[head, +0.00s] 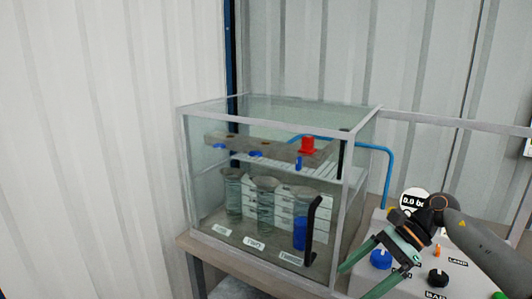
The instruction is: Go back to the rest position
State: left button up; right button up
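My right gripper (353,283) comes in from the right on its dark grey arm. Its two green fingers are spread apart and look empty. They point down and left, in front of the control panel (462,262) and near the lower right corner of the glass case (362,150). Part of the panel is hidden behind the gripper and arm. My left gripper is not in view.
The case stands on a table (205,251) and holds several clear cylinders (265,205), one with a blue part (300,232), and a red cap (308,145). A blue hose (388,165) runs out right. The panel has a gauge (413,199), blue knob (381,260) and black knob (438,278).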

jog(key=s+a+f+m+t+y, duration=0.1)
jog(key=s+a+m+t+y, duration=0.1)
jog(key=a+m+t+y, duration=0.45)
jog(key=s+a+f+m+t+y, duration=0.1)
jog(key=a+f+m+y, duration=0.15)
jog(key=a+m, duration=0.75)
jog(key=s+d+f+m+t+h+p, duration=0.15)
jog(key=d+f+m+t+h, duration=0.35)
jog(key=m, duration=0.7)
jog(key=s+d+f+m+t+h, duration=0.25)
jog(key=f+m+t+h, duration=0.35)
jog(key=m, duration=0.7)
jog(key=s+d+f+m+g+h, duration=0.2)
jog(key=s+d+f+m+g, duration=0.1)
jog(key=s+f+m, duration=0.3)
jog(key=s+d+f+m+g+h, duration=0.3)
jog(key=s+f+m, duration=0.3)
jog(key=s+f, duration=0.2)
jog(key=shift+s+d+f+m+g+p, duration=0.4)
jog(key=shift+s+g, duration=0.35)
jog(key=shift+s, duration=0.25)
